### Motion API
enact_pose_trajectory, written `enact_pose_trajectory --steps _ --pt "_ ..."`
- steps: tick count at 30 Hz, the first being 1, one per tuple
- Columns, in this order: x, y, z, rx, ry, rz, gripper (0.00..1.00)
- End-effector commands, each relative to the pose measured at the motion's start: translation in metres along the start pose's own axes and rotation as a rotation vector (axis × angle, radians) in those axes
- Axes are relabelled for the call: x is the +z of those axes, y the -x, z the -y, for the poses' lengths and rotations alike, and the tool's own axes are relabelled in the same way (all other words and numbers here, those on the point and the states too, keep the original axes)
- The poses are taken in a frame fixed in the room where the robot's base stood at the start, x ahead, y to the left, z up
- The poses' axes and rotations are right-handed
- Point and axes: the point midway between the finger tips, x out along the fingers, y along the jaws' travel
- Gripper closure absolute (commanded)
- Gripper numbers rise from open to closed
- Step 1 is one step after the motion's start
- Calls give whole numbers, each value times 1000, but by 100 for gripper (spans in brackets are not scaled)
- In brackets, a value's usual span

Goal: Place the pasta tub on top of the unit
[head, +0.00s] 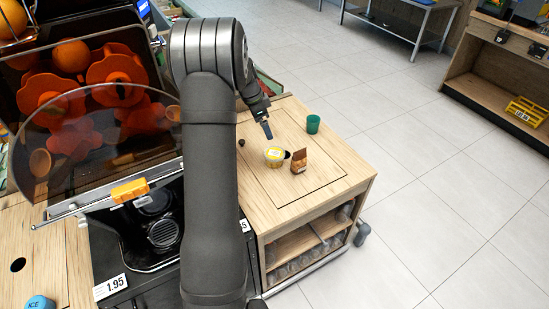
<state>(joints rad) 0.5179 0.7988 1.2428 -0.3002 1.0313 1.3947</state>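A small tub with a yellow rim or lid (274,153), which looks like the pasta tub, stands upright on the light wooden top of the low unit (325,185). My gripper (267,131) is above and just behind the tub, pointing down, with a small gap visible between them in the picture. Only one dark fingertip shows clearly, so I cannot tell whether it is open or shut. My arm hides part of the unit's left side.
A brown packet (299,163) stands close right of the tub, with a small dark round thing between them. A green cup (313,124) stands behind. The orange juicer (85,95) fills the left. The unit's front right top is clear.

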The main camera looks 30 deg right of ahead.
Motion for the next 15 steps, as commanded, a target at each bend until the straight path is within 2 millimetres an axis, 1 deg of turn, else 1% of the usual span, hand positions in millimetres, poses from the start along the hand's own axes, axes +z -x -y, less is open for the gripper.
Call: enact_pose_trajectory --steps 5,12,15 --pt "0 -31 -1 6 -2 1 4" --pt "1 -84 -1 5 -2 2 4" --pt "1 -102 -1 4 -2 2 4"
